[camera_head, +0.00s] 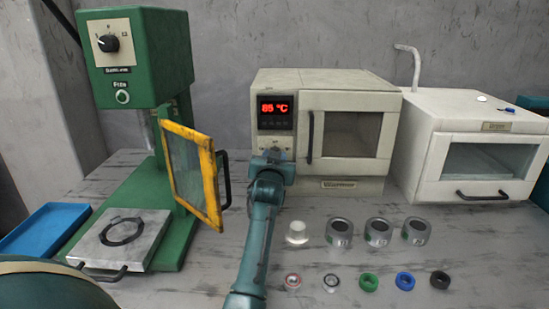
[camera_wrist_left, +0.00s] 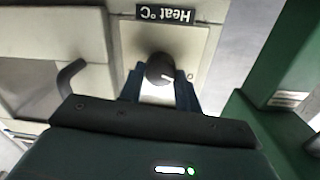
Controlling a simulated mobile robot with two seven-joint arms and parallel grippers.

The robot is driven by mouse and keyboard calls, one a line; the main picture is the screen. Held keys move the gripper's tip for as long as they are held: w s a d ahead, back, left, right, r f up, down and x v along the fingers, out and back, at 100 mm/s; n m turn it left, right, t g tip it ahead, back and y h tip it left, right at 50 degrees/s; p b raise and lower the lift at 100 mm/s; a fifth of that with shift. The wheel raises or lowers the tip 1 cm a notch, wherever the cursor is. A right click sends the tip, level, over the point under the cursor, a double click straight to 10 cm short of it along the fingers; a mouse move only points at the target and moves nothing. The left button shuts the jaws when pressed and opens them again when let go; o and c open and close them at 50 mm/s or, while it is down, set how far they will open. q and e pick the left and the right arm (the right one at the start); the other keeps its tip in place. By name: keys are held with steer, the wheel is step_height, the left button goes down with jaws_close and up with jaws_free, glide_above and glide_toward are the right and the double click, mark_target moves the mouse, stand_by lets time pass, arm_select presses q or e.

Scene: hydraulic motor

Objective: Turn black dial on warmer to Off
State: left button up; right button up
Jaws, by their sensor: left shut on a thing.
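The warmer (camera_head: 345,85) is a beige box at the middle back with a closed windowed door. Its red display (camera_head: 275,107) reads 85 °C. The black dial (camera_wrist_left: 160,68) sits on a pale panel beside an upside-down "Heat °C" label (camera_wrist_left: 165,14) in the left wrist view. The dial's white mark points right in that view. My left gripper (camera_wrist_left: 159,84) is shut on the dial, one blue finger on each side. In the head view, my left gripper (camera_head: 272,154) is at the panel below the display and hides most of the dial. My right gripper is not in view.
A green press (camera_head: 145,55) with an open yellow-framed guard (camera_head: 213,185) stands left of my left arm. The warmer's door handle (camera_head: 310,137) is just right of the gripper. Metal cups (camera_head: 339,233) and several small rings (camera_head: 368,282) lie at front right. A white oven (camera_head: 480,115) stands right.

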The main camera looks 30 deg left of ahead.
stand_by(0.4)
arm_select(q)
steer(key=o, duration=1)
steer(key=shift+s, duration=0.1)
